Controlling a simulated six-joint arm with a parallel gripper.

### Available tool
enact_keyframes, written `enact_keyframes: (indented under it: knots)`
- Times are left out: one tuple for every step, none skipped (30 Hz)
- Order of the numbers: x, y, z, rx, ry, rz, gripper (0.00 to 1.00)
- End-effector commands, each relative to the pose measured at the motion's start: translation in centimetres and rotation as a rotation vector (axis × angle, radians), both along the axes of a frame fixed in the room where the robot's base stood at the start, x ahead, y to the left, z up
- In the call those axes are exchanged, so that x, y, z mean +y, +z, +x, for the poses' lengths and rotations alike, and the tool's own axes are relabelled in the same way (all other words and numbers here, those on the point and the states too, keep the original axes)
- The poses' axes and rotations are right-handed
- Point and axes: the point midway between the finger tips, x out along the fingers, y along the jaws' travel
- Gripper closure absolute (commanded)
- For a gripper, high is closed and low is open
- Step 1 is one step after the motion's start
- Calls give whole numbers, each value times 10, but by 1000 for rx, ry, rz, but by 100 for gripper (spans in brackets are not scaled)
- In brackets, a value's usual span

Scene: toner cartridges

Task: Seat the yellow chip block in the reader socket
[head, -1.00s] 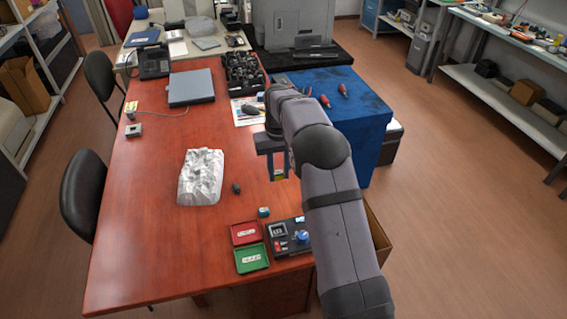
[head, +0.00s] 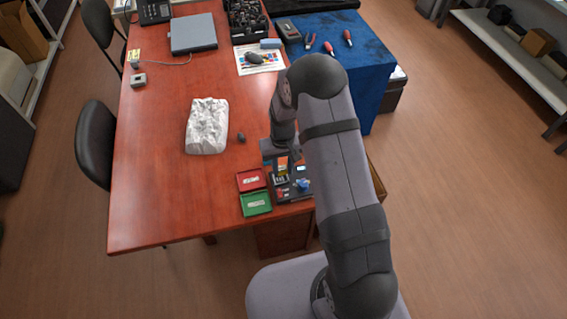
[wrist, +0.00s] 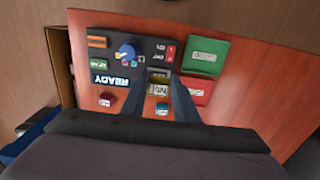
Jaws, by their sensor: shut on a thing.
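The yellow chip block (wrist: 158,90) is between the fingers of my gripper (wrist: 161,82) in the wrist view, with a dark printed mark on its face. My gripper is shut on it. The dark reader (wrist: 143,48) lies just beyond, and its socket (wrist: 159,72) shows right at the fingertips. I cannot tell whether the block touches the socket or is above it. In the head view my gripper (head: 281,164) is low at the reader (head: 300,187), and the block is not clear there.
The reader has a blue knob (wrist: 127,52) and a READY display (wrist: 110,80). A red tray (wrist: 197,91) and a green tray (wrist: 207,54) lie beside it. A teal block (wrist: 162,108) and a dark red block (wrist: 106,99) are close by. Crumpled white material (head: 207,126) lies further back.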

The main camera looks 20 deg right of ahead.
Motion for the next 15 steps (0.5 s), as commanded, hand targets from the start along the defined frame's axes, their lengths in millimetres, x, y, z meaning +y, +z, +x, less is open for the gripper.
enact_keyframes:
  knots:
    - [0, -1, 5, 1, -1, 0, 94]
    - [0, -1, 7, 1, -1, 0, 94]
    - [0, -1, 10, 1, -2, 0, 94]
    - [0, -1, 12, 1, -2, 0, 94]
    - [0, -1, 14, 1, -3, 0, 94]
    - [0, -1, 15, 2, -3, 0, 94]
    - [0, -1, 16, 3, -3, 0, 94]
    - [0, -1, 17, 2, -3, 0, 94]
    - [0, 0, 17, 2, -4, 0, 94]
    - [0, 0, 18, 2, -4, 0, 94]
    - [0, 0, 18, 2, -4, 0, 94]
    - [0, -1, 18, 2, -5, 0, 94]
    - [0, -1, 18, 2, -5, 0, 94]
    - [0, -1, 18, 2, -5, 0, 94]
    - [0, -2, 18, 2, -5, 0, 94]
